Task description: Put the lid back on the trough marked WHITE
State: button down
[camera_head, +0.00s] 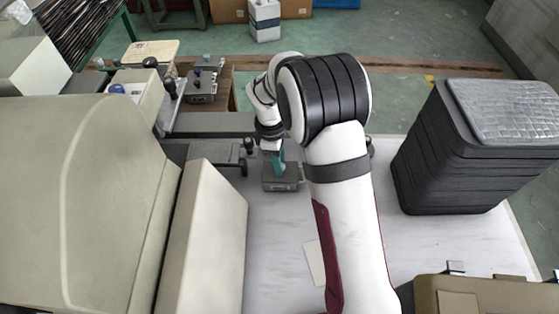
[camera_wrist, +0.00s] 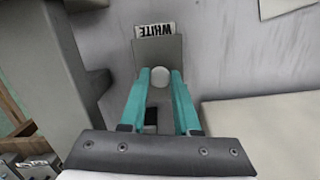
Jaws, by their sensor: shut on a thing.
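The grey trough (camera_head: 282,186) stands on the pale table with a small label on its near face. In the wrist view the label reads WHITE (camera_wrist: 155,30), upside down. My gripper (camera_wrist: 160,78) has teal fingers shut on a round pale knob (camera_wrist: 160,77), which appears to be the lid's. The grey surface (camera_wrist: 158,52) around the knob lies over the labelled end. A dark patch (camera_wrist: 151,117) shows between my fingers. I cannot tell whether the lid rests on the trough or is just above it. In the head view my gripper (camera_head: 278,160) is right at the trough's top.
A large cream casing (camera_head: 212,245) stands to the left of the trough. A dark stack (camera_head: 450,150) is at the right. More small grey boxes (camera_head: 203,92) sit at the back left.

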jog(key=shift+f, duration=0.1)
dwell(0.3)
jog(key=shift+c, duration=0.4)
grip_release()
jog(key=shift+r, duration=3.55)
grip_shut()
jog(key=shift+f, duration=0.15)
